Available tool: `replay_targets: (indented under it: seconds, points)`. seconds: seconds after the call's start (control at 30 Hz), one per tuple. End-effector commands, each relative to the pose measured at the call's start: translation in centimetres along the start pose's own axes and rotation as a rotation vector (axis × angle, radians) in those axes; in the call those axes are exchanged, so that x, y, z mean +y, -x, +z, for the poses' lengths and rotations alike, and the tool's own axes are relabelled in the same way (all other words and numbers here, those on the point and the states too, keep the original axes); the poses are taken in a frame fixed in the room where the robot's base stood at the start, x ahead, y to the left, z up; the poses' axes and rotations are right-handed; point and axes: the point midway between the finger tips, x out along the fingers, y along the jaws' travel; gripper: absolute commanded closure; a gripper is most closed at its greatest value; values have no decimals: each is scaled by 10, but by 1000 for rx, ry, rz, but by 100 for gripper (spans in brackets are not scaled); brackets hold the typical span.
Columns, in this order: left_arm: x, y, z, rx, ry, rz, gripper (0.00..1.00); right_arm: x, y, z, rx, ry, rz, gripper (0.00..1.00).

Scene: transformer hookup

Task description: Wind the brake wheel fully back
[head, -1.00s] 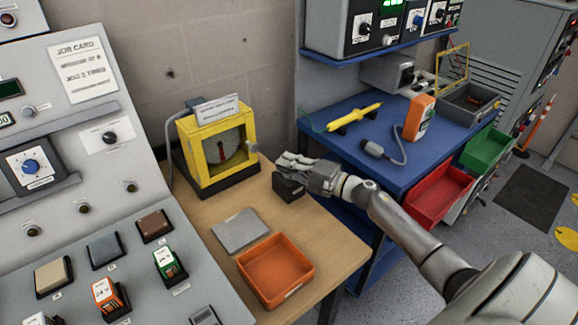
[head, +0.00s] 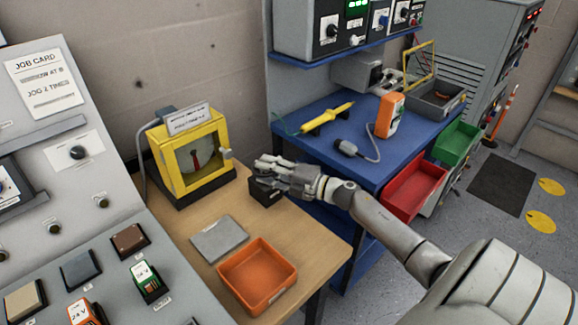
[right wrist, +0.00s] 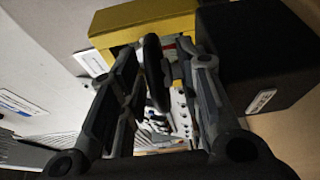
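A yellow-framed box (head: 165,158) with a clear front stands on the wooden bench, with a dial and a red pointer inside. A small grey knob (head: 226,155), probably the brake wheel, sticks out from its right side. My right gripper (head: 262,168) is just right of this knob, above a black block. In the right wrist view, my right gripper (right wrist: 165,75) has its fingers spread, with a dark round disc (right wrist: 156,72) edge-on between them and the yellow box (right wrist: 140,20) behind. I cannot tell whether a finger touches the disc. My left gripper is not in view.
The black block (head: 264,193) sits close under my right gripper; it also shows in the right wrist view (right wrist: 250,55). A grey plate (head: 219,239) and an orange tray (head: 245,290) lie nearer on the bench. The sloped console is left; a blue workbench (head: 300,112) stands right.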

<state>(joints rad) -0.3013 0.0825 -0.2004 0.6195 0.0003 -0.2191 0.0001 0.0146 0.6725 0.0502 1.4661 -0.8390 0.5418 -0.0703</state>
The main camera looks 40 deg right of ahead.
Motion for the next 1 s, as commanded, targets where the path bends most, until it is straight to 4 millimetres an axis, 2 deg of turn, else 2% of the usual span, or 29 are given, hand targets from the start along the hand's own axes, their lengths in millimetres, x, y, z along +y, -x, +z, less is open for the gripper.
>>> replay_targets:
  seconds: [0.3,0.5,0.7,1.0]
  points:
    - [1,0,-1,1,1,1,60,-1,59,0,-1,-1,-4,68]
    - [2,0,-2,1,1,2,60,-1,89,0,-1,0,-2,68]
    - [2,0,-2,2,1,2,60,0,104,0,-1,0,0,68]
    - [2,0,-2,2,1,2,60,1,106,0,0,1,1,68]
